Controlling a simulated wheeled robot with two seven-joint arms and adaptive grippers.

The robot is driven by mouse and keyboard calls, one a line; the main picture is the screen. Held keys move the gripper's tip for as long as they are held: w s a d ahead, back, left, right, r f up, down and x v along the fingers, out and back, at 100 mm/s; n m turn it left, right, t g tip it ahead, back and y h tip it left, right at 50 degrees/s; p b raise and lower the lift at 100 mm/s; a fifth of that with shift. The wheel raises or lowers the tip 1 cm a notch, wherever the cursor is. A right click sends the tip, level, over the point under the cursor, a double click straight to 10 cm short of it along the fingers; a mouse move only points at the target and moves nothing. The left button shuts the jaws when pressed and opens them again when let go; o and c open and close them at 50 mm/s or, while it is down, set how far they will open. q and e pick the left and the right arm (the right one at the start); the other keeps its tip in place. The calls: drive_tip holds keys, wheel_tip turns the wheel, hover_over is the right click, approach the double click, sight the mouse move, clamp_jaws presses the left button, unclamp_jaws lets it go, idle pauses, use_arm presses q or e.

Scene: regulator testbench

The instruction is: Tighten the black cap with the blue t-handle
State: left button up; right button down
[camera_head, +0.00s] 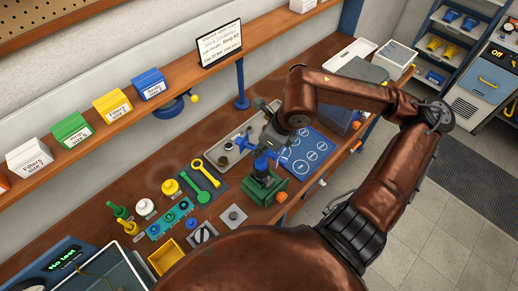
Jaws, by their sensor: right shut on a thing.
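The blue t-handle (262,163) stands over the green fixture (268,190) near the middle of the bench. My right gripper (270,145) reaches in from the right and is shut on the t-handle from above. The handle's blue ends show on both sides below the gripper. I cannot make out the black cap clearly; the handle and gripper cover the top of the fixture. My left gripper is not in view.
A grey tray (235,140) is behind and a blue mat (312,152) is to the right. A yellow bin (166,257) stands in front left.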

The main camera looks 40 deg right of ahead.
drive_tip(key=shift+m+b, duration=0.6)
drive_tip(key=shift+m, duration=0.1)
drive_tip(key=shift+m+t+h+b, duration=0.3)
drive_tip(key=shift+m+h+b, duration=0.15)
drive_tip(key=shift+b, duration=0.25)
drive_tip(key=shift+m, duration=0.25)
idle(0.4)
drive_tip(key=shift+d+b, duration=0.1)
drive_tip(key=shift+b, duration=0.25)
drive_tip(key=shift+m+b, duration=0.3)
drive_tip(key=shift+b, duration=0.1)
drive_tip(key=shift+b, duration=0.3)
drive_tip(key=shift+m+h+b, duration=0.35)
drive_tip(key=shift+m+b, duration=0.15)
drive_tip(key=shift+b, duration=0.15)
